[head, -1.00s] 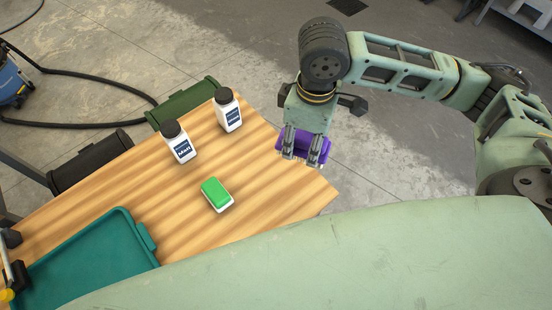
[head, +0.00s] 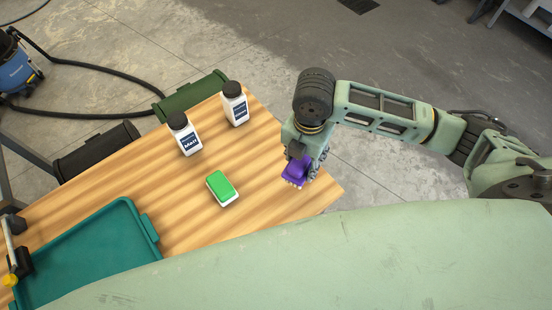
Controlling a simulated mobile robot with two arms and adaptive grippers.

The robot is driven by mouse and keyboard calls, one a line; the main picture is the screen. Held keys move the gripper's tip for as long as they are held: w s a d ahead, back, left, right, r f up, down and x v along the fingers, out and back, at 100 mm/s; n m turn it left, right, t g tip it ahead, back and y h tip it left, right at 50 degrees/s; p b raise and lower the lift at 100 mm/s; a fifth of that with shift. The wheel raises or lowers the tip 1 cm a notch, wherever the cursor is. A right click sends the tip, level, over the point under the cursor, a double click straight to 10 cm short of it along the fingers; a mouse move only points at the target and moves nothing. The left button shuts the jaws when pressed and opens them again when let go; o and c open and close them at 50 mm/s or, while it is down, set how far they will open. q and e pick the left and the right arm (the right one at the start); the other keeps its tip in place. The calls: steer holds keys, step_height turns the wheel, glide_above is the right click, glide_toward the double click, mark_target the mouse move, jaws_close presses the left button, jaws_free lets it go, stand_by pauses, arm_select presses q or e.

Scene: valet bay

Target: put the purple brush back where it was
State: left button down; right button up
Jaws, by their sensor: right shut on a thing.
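The purple brush (head: 296,171) is in my right gripper (head: 304,170), over the right end of the wooden table (head: 270,205). The gripper is shut on it. The bristles point down, and I cannot tell whether they touch the table top. The gripper hides part of the brush. My left gripper is not in the head view.
A green and white brush or sponge (head: 222,187) lies mid-table. Two white bottles with black caps, one nearer (head: 185,136) and one farther (head: 235,106), stand toward the back edge. A teal tray (head: 150,228) is at the left. The table's right end is mostly clear.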

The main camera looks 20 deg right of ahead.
steer(key=w+a+f, duration=0.1)
steer(key=w, duration=0.1)
steer(key=w+a+f, duration=0.3)
steer(key=w+f, duration=0.1)
steer(key=w, duration=0.1)
steer(key=shift+a+p, duration=0.35)
steer(key=shift+a, duration=0.05)
step_height(320, 180, down, 3)
steer(key=shift+f+p, duration=0.1)
steer(key=shift+p, duration=0.3)
steer(key=shift+f, duration=0.4)
steer(key=shift+f, duration=0.1)
steer(key=o, duration=1.1)
steer(key=shift+f, duration=0.1)
steer(key=shift+r, duration=0.3)
step_height(320, 180, up, 12)
steer(key=shift+b, duration=0.45)
